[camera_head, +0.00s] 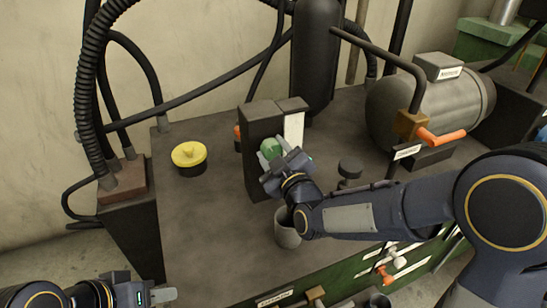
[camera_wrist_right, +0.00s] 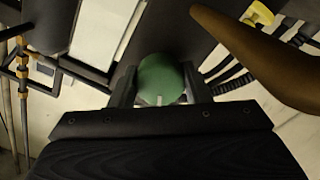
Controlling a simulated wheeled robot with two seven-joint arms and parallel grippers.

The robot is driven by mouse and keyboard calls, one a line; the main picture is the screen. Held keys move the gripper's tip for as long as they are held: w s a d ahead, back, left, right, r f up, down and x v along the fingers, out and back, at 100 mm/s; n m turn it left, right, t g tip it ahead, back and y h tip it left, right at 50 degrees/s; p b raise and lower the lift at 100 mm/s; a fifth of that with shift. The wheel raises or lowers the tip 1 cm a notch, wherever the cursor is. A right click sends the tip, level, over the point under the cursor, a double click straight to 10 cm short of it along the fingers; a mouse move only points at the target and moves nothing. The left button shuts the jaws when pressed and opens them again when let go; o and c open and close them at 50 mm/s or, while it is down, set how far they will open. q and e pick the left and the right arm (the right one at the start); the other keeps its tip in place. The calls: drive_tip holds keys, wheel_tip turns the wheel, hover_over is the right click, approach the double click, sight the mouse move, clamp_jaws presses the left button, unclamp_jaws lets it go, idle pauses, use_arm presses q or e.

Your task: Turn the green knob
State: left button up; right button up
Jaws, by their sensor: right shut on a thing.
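The green knob (camera_head: 270,147) is on the front of an upright dark box (camera_head: 262,122) in the middle of the bench. My right gripper (camera_head: 277,158) reaches it from the front right and covers part of it. In the right wrist view the knob (camera_wrist_right: 161,80) sits between the two fingers of my right gripper (camera_wrist_right: 160,88), which are shut on it. A short pale mark shows on the knob's lower part. My left gripper (camera_head: 160,295) is at the lower left, away from the knob. Its finger opening is not clear.
A yellow-topped round cap (camera_head: 189,154) stands left of the box. A grey cup-like cylinder (camera_head: 287,230) stands below my right wrist. A small black knob (camera_head: 350,168) and an orange-handled valve (camera_head: 440,136) are to the right. The bench's left front is clear.

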drive_tip(key=n+b, duration=0.1)
drive_tip(key=n, duration=0.2)
drive_tip(key=shift+n, duration=0.4)
drive_tip(key=n, duration=0.3)
drive_tip(key=shift+n, duration=0.3)
drive_tip(key=n, duration=0.4)
drive_tip(key=shift+r+n, duration=0.1)
drive_tip(key=shift+n, duration=0.2)
drive_tip(key=shift+n+p, duration=0.3)
drive_tip(key=shift+n, duration=1.6)
drive_tip(key=o, duration=1)
